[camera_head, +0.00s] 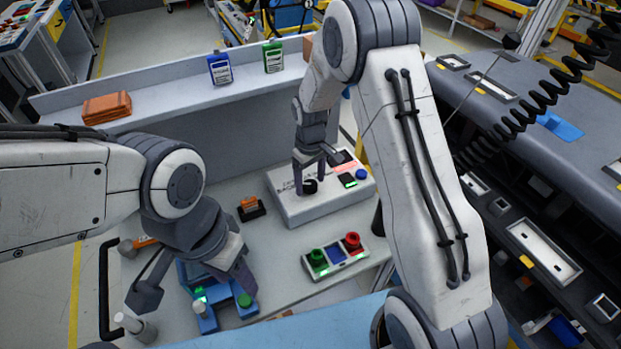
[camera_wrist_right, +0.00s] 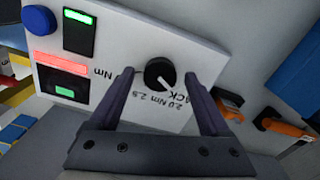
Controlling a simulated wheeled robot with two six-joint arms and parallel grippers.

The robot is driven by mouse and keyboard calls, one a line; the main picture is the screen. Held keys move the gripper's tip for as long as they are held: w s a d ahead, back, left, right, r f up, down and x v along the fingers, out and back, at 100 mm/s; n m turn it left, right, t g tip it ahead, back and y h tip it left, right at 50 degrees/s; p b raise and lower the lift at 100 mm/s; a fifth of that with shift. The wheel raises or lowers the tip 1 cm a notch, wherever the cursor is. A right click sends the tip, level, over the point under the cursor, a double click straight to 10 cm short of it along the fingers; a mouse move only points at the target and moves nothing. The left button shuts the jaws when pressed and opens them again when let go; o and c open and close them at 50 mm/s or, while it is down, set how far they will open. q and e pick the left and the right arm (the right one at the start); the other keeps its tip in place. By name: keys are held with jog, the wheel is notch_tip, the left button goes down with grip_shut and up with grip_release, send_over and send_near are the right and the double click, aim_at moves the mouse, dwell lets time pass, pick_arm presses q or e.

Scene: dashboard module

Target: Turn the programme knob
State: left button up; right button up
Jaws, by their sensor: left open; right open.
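The programme knob (camera_wrist_right: 160,74) is a round black dial with a white pointer line on a light grey box (camera_head: 326,203). In the wrist view the pointer slants toward the lower right, near the "2.0 Nm 2.8" lettering. My right gripper (camera_head: 311,184) is over the box, with its open fingers on either side of the knob (camera_head: 310,187). In the wrist view the right fingertips (camera_wrist_right: 158,76) flank the knob with gaps showing; I cannot tell their exact height over it.
A control panel (camera_head: 335,256) with green and red knobs sits in front of the box. An orange-handled item (camera_head: 250,208) lies to its left. A blue button (camera_head: 361,174) and lit displays are on the box. A coiled black cable (camera_head: 540,95) hangs at right.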

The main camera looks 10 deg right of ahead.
jog(key=shift+f, duration=0.15)
grip_shut()
jog(key=m, duration=1.2)
jog(key=shift+w+b, duration=0.1)
jog(key=shift+b, duration=0.2)
jog(key=shift+m, duration=1.8)
